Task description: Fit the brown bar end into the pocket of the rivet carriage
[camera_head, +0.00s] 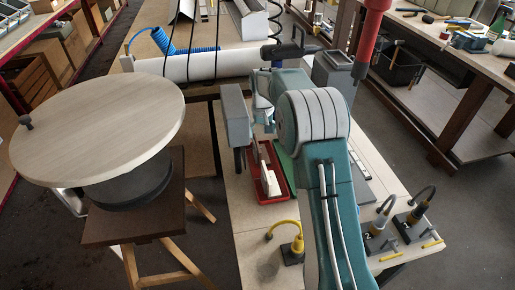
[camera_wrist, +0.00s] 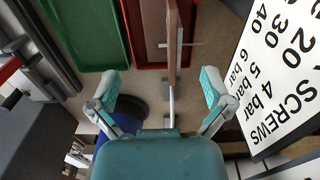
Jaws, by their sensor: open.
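My gripper (camera_wrist: 158,90) is open in the wrist view, its two teal-and-grey fingers wide apart with nothing gripped. A narrow upright brown strip (camera_wrist: 172,45), perhaps the brown bar end, shows ahead between and beyond the fingers, with a thin silver rod (camera_wrist: 171,106) below it. The strip crosses in front of a red tray (camera_wrist: 150,22). In the head view my teal wrist (camera_head: 262,104) is above the red tray (camera_head: 284,192), and its fingers cannot be made out. I cannot identify the rivet carriage or its pocket for sure.
A green tray (camera_wrist: 88,28) lies beside the red one. A printed sign (camera_wrist: 275,85) stands close on the right in the wrist view. A grey box-shaped fixture (camera_head: 235,114) stands left of my wrist.

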